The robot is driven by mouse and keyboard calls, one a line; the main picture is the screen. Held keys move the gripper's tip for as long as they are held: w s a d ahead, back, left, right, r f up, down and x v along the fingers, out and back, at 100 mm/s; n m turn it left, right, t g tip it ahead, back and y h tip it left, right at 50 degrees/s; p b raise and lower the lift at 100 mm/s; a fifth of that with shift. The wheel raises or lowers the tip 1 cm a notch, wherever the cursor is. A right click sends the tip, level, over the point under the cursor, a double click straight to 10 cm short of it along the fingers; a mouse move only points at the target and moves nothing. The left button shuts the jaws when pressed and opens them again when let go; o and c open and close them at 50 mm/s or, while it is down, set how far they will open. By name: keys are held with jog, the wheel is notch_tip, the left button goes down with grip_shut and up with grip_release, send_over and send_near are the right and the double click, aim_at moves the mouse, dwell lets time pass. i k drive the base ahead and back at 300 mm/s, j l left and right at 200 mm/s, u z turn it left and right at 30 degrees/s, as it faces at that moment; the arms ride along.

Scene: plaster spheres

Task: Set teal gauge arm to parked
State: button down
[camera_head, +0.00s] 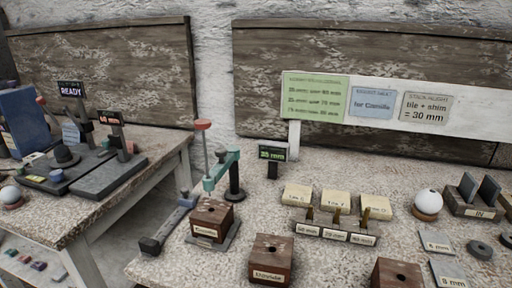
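The teal gauge arm (222,167) is joined to a dark upright post (235,181) on the right-hand bench. It reaches left and toward the front. Its outer end is over or close to a brown wooden block (211,217) with a small label; whether it touches the block I cannot tell. A thin rod with a red cap (203,125) rises from the arm's outer end. A small display (272,153) with green text, apparently 35 mm, stands just right of the post. No marking for a parked position is readable. My gripper is not in view.
A grey-blue bar (168,224) lies left of the block at the bench edge. Other wooden blocks (271,259), a labelled rack (334,229), a white sphere (428,202) and a grey holder (477,197) stand to the right. A left table (125,193) holds another gauge station; a gap separates the tables.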

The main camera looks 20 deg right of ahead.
aim_at(224, 158)
jog(key=l+z, duration=0.2)
jog(key=z, duration=0.15)
jog(key=l+z, duration=0.2)
jog(key=z, duration=0.15)
jog(key=l+z, duration=0.2)
jog(key=z, duration=0.15)
